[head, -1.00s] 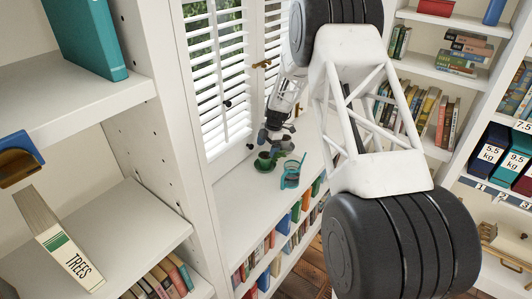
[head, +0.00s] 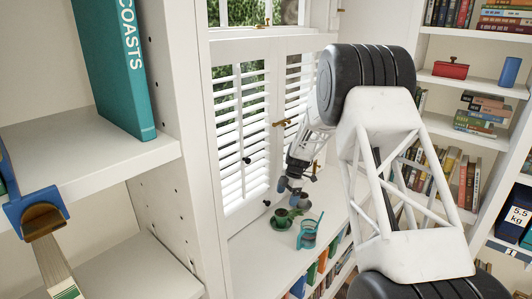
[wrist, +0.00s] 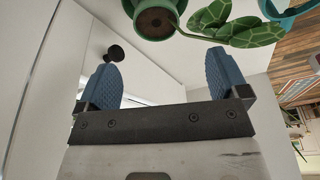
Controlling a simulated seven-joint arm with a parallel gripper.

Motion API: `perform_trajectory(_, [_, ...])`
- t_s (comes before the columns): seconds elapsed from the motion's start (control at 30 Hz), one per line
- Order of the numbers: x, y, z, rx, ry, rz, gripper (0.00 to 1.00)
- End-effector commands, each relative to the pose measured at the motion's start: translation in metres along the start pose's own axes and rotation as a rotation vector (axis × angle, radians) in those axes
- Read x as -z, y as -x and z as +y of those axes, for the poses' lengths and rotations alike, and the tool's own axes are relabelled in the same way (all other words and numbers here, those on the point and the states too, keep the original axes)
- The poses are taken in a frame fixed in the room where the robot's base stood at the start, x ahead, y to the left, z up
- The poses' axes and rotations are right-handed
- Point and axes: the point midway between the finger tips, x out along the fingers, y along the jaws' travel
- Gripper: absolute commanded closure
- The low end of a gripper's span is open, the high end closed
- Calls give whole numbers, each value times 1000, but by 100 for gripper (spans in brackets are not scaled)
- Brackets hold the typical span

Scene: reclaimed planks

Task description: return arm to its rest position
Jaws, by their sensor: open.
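My gripper (wrist: 163,68) is open in the wrist view, its two blue ridged fingers apart with nothing between them. In the head view my gripper (head: 297,186) hangs just above the white counter by the shuttered window, small and partly blended with things behind it. A green pot (wrist: 157,18) with dark soil and broad patterned leaves (wrist: 238,28) lies beyond the fingertips in the wrist view. The green pot also shows on the counter in the head view (head: 281,221), below my gripper. I cannot tell exactly how wide the gap is.
A teal glass (head: 307,236) with a stick in it stands beside the pot. White shutters (head: 242,140) with dark knobs are close behind. A shelf upright (head: 184,110) stands at left, with a teal book (head: 112,65). Bookshelves fill the right.

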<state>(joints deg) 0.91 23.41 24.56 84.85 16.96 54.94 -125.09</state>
Motion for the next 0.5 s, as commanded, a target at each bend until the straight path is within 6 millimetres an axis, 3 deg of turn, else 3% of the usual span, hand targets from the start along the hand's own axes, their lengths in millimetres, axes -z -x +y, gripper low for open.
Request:
perform_trajectory(0.27, [23, 45, -28, -16, -128, -25, 7])
perform_trajectory(0.5, [52, 94, -70, -40, -304, -53, 7])
